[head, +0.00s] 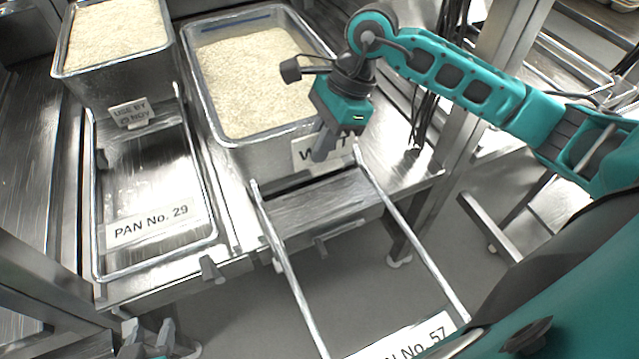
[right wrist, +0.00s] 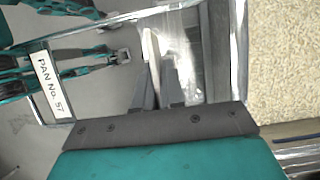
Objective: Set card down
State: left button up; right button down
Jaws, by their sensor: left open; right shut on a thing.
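My right gripper (head: 322,152) is shut on the card, which shows as a thin white edge (right wrist: 151,45) between the fingers in the right wrist view. My left gripper (head: 148,335) is open and empty, low at the bottom left of the head view, well away from the card.
Another rice pan (head: 75,84) at the back left has a USE BY card (head: 131,114) at its front. A framed tray labelled PAN No. 29 (head: 153,228) lies before it. A pulled-out frame labelled PAN No. 57 (head: 410,340) extends over the floor below the right pan.

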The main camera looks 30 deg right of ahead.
aim_at(335, 157)
notch_tip(335, 157, down, 12)
jog(key=shift+r, duration=0.1)
dwell(0.5)
jog(key=c, duration=1.2)
grip_release()
jog(key=shift+c, duration=0.2)
jog(key=shift+r, duration=0.2)
jog(key=v, duration=1.1)
jog(key=shift+d+r+b, duration=0.15)
jog(key=shift+r+b, duration=0.15)
jog(key=shift+r, duration=0.05)
